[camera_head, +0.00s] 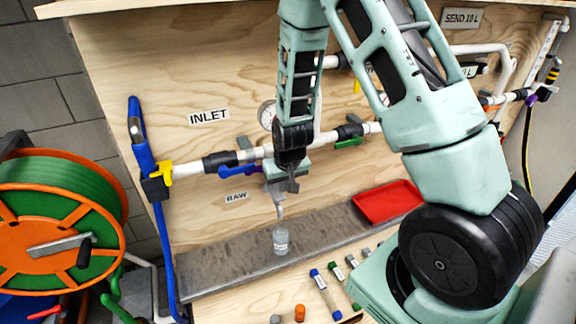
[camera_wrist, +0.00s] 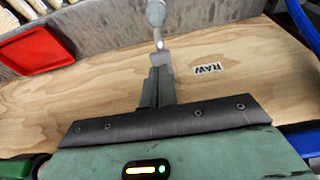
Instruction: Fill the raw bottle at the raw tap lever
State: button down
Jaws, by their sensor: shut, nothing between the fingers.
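The raw bottle (camera_head: 281,240), small and clear with a pale label, stands upright on the grey metal ledge under the thin spout (camera_head: 279,208) of the raw tap. Its top also shows at the upper edge of the wrist view (camera_wrist: 156,12). The RAW label (camera_head: 236,197) is on the board left of the tap; it is upside down in the wrist view (camera_wrist: 207,68). My gripper (camera_head: 291,186) points down at the tap, just above the spout, with its fingers together and empty. The tap lever is hidden behind or beside the fingers; I cannot tell whether they touch it. Water flow cannot be made out.
A white pipe with a blue handle (camera_head: 239,171) and a green handle (camera_head: 348,142) crosses the board. A red tray (camera_head: 388,202) lies on the ledge (camera_head: 225,262) to the right. Several capped tubes lie in front. A green hose reel (camera_head: 60,215) stands left.

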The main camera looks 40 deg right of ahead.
jog(key=b+v, duration=0.1)
jog(key=v, duration=0.7)
jog(key=shift+s, duration=0.3)
jog(key=shift+r, duration=0.1)
jog(key=s+a+r+n+g+y+b, duration=0.1)
jog(key=s+a+n, duration=0.15)
jog(key=a, duration=0.55)
jog(key=s+a+r+n+y+b, duration=0.1)
jog(key=s+a+r+n, duration=0.1)
jog(key=s+a, duration=0.35)
jog(key=s+a+r+n+g, duration=0.1)
jog(key=s+a+n, duration=0.2)
jog(key=s+a, duration=0.2)
jog(key=s+a+r+n+g+b, duration=0.1)
jog(key=s+a+n, duration=0.2)
jog(key=s, duration=0.6)
jog(key=shift+s+a+r+b, duration=0.2)
jog(key=shift+a+r+b, duration=0.1)
jog(key=shift+a, duration=0.65)
